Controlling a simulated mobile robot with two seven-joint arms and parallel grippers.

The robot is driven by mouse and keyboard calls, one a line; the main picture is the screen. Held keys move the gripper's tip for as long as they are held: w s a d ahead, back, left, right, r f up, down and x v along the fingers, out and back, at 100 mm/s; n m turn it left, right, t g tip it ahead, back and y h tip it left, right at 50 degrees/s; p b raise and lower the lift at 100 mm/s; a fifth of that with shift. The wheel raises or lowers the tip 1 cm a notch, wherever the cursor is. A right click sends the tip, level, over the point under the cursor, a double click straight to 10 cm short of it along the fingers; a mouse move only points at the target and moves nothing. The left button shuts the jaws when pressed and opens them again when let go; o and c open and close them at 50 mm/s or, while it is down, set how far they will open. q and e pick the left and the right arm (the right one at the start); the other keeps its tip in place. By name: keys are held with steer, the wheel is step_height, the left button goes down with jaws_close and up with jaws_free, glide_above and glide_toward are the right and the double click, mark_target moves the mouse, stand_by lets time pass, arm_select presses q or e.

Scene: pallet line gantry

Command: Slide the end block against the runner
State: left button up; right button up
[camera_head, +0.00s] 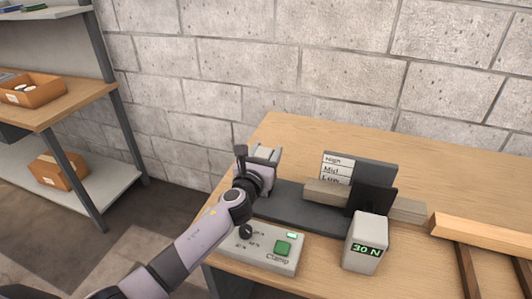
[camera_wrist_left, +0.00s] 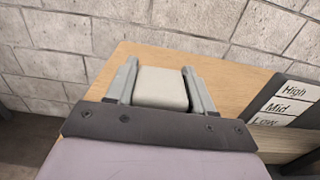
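The light grey end block (camera_wrist_left: 162,88) fills the gap between the two grey fingers of my left gripper (camera_wrist_left: 160,74), which appear to touch its sides. In the head view my left gripper (camera_head: 263,157) is at the left end of the dark base (camera_head: 297,203), with the pale block between its fingers; the block's lower part is hidden. The runner, a wooden bar (camera_head: 326,192), lies to the right and passes behind a dark upright plate (camera_head: 371,197). A clear stretch of base separates block and bar. My right gripper is not in view.
A control box labelled Clamp (camera_head: 265,252) with a green button stands in front of the base. A grey readout box (camera_head: 365,246) shows 30 N. A High/Mid/Low board (camera_head: 338,168) stands behind the bar. A wooden frame (camera_head: 480,235) lies at right. Shelving (camera_head: 85,180) stands left.

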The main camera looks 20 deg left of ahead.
arm_select(q)
jaws_close()
steer(key=d+b, duration=0.1)
steer(key=d, duration=0.8)
steer(key=shift+s+d, duration=0.2)
steer(key=o, duration=1.2)
jaws_free()
steer(key=shift+d, duration=0.1)
steer(key=shift+s+p, duration=0.5)
steer(key=shift+s, duration=3.1)
